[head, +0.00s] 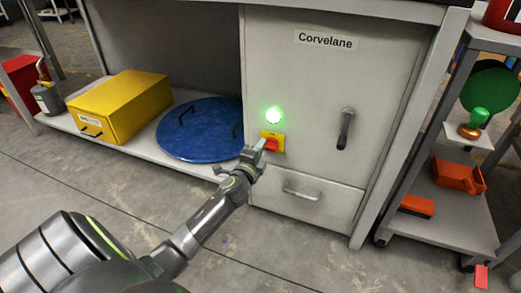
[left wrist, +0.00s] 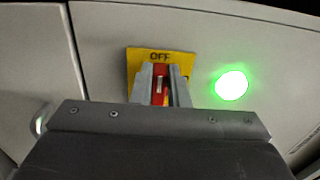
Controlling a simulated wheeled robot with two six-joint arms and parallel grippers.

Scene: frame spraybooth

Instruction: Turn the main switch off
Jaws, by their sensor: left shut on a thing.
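The main switch has a yellow plate (head: 277,137) and a red handle (head: 271,145), and it sits on the front of a pale grey cabinet (head: 310,90) labelled Corvelane. In the left wrist view, the plate (left wrist: 134,62) reads OFF along its edge, and the red handle (left wrist: 160,86) lies between my fingers. My left gripper (head: 262,146) is shut on the handle. It also shows in the left wrist view (left wrist: 161,90), with a finger on each side of the handle. A green lamp (head: 273,115) beside the switch is lit. My right gripper is not in view.
A drawer handle (head: 302,192) is below the switch and a dark door handle (head: 345,128) to its right. A blue round lid (head: 203,130) and a yellow box (head: 122,105) lie on the low shelf at left. A shelf rack (head: 450,205) stands at right.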

